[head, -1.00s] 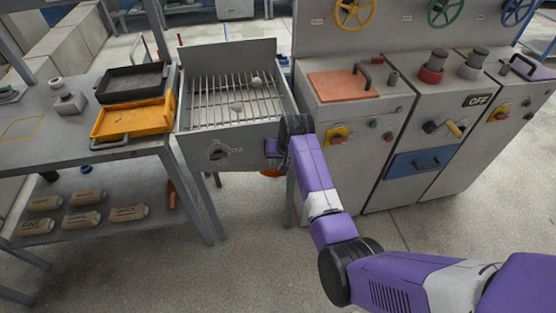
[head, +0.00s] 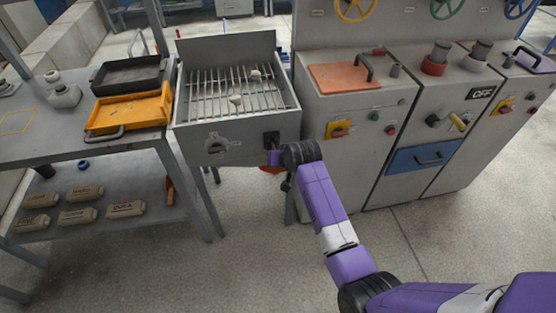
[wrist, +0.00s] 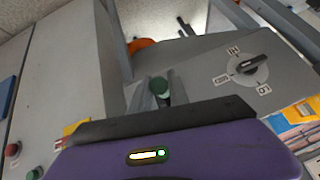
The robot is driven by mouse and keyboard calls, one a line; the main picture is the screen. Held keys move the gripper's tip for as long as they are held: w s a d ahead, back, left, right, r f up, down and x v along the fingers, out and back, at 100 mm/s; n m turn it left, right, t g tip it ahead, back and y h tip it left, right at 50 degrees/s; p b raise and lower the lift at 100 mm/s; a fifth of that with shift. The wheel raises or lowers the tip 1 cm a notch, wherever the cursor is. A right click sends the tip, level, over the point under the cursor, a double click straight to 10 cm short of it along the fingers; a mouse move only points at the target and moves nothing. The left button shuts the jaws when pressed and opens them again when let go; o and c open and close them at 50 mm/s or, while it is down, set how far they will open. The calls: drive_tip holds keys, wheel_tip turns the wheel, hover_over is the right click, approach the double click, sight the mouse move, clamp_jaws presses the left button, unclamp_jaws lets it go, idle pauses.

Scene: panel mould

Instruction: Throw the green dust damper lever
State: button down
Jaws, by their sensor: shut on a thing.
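The green dust damper lever shows as a green knob (wrist: 158,84) in the wrist view, between the two grey fingers of my gripper (wrist: 161,93). My gripper is shut on it. In the head view my gripper (head: 275,158) is at the lower right of the grated box's front, just below a dark plate (head: 271,138). The lever is hidden there behind my gripper and wrist.
The grated box (head: 190,140) has a rotary dial (head: 216,145) on its front, also in the wrist view (wrist: 250,66). A grey control cabinet (head: 340,165) stands close on the right. A workbench with an orange tray (head: 130,110) is on the left.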

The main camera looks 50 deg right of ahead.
wheel_tip(320, 180, down, 9)
drive_tip(key=t+h+b, duration=0.4)
drive_tip(key=t+b, duration=0.3)
drive_tip(key=b, duration=1.5)
drive_tip(key=shift+w+d+n, duration=0.35)
drive_tip(key=shift+w+n, duration=0.05)
drive_tip(key=shift+w, duration=0.05)
drive_tip(key=shift+t+h+b, duration=0.3)
drive_tip(key=shift+t+b, duration=0.1)
drive_tip(key=shift+b, duration=0.2)
drive_tip(key=shift+w, duration=0.1)
drive_tip(key=c, duration=1.3)
unclamp_jaws()
drive_tip(key=shift+d, duration=0.1)
drive_tip(key=shift+o, duration=0.2)
